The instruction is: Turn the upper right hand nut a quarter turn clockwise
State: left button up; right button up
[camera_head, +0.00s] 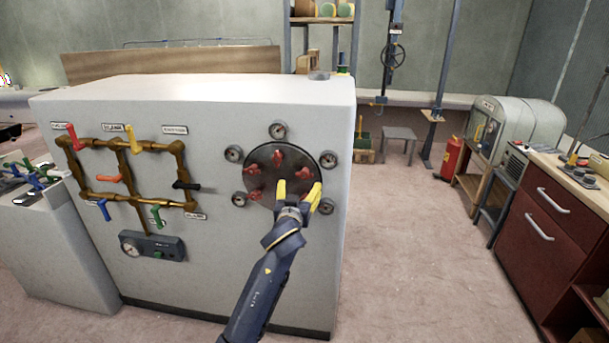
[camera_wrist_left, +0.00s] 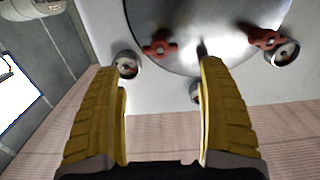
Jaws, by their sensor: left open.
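A round dark plate (camera_head: 270,200) is set in the front of the big white cabinet and carries several red winged nuts. The upper right nut (camera_head: 303,173) sits just above the gap between my left gripper's yellow fingertips (camera_head: 298,189). The top nut (camera_head: 277,158) and the upper left nut (camera_head: 252,169) are clear of the gripper. My left gripper is open and empty. In the left wrist view, one red nut (camera_wrist_left: 160,48) lies ahead of the gap between the fingers (camera_wrist_left: 158,72), apart from them. Another red nut (camera_wrist_left: 265,40) is to the right. The plate's lower right is hidden by the gripper.
Several small gauges (camera_head: 278,130) ring the plate; one gauge (camera_head: 328,159) is close to the right finger. Brass pipes (camera_head: 125,187) with coloured valve handles are to the left. Open floor (camera_head: 400,240) lies right of the cabinet (camera_head: 215,100).

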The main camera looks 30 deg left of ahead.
aim_at(304, 175)
pick_arm(q)
jog(key=x, duration=0.9)
jog(key=shift+w+a, duration=0.1)
jog(key=shift+w, duration=0.25)
grip_shut()
dwell(0.4)
